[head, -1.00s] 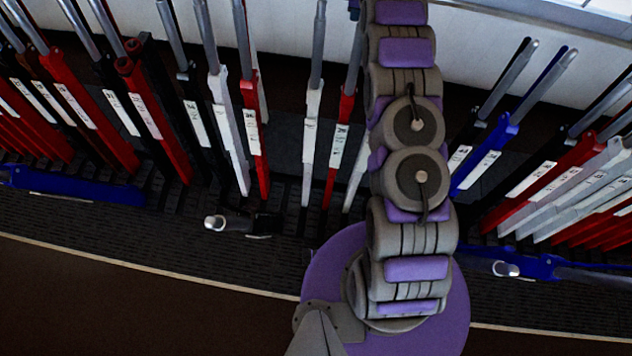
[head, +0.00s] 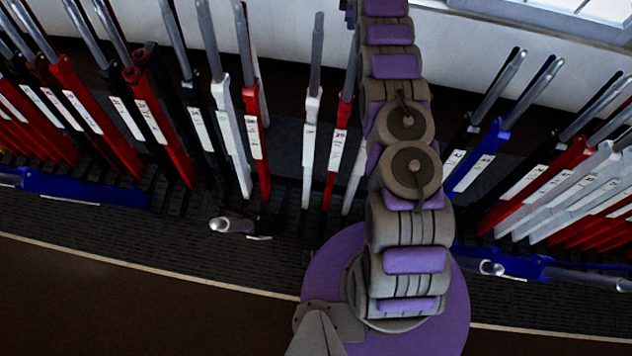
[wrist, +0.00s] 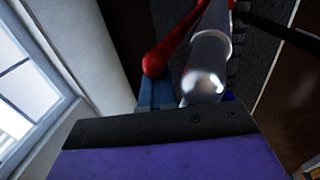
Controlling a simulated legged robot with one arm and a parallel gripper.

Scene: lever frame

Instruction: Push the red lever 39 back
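Several red levers stand in the row in the head view. One red lever (head: 338,140) with a white label is just left of my arm, its upper part partly hidden. The label numbers are too small to read, so I cannot tell which lever is 39. In the wrist view a rounded silver handle end (wrist: 204,82) is close in front of my gripper (wrist: 160,128), beside a red bar (wrist: 172,50). Contact with the handle cannot be told. In the head view the gripper is out of frame.
White levers (head: 310,140) and black levers stand close on both sides of my arm. Blue levers (head: 85,188) lie low at left and right, and a silver handle (head: 228,224) lies low near the centre. The dark floor (head: 120,300) in front is clear. A window is at upper right.

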